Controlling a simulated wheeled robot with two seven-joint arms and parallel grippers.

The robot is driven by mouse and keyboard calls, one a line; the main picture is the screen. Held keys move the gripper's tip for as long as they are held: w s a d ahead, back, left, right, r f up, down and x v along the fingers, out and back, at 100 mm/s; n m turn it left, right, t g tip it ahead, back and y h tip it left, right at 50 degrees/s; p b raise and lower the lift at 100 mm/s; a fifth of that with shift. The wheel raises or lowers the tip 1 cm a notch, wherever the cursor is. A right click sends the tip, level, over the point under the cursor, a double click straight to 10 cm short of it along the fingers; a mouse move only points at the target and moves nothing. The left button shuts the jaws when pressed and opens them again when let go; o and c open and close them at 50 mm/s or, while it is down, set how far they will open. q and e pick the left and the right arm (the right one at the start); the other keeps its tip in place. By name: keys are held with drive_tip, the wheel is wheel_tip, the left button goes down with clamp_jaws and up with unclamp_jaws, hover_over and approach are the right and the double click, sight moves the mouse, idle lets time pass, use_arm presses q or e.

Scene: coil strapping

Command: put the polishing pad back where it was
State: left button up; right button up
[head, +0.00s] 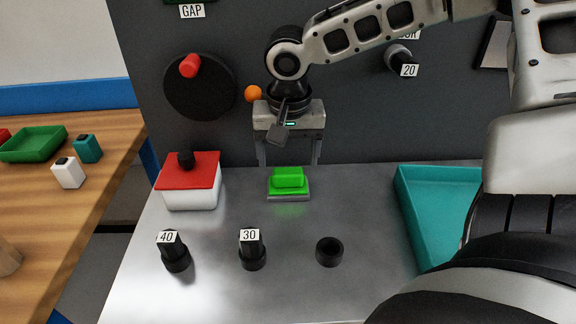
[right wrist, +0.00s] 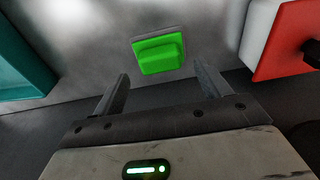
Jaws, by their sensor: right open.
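My right gripper (head: 289,165) is open and empty, pointing down above and behind the pad. In the right wrist view its two fingers (right wrist: 162,84) are spread apart, with bench surface between them and no contact with the pad. My left gripper does not show in either view.
A white box with a red lid (head: 190,184) stands left of the pad. A teal tray (head: 405,215) lies to the right. A wheel with a red knob (head: 199,88) is on the panel.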

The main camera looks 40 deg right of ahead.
wheel_tip(320, 180, up, 8)
drive_tip(key=shift+s+a+f+p, duration=0.25)
drive_tip(key=shift+s+a+p, duration=0.05)
drive_tip(key=shift+s, duration=0.05)
idle(0.4)
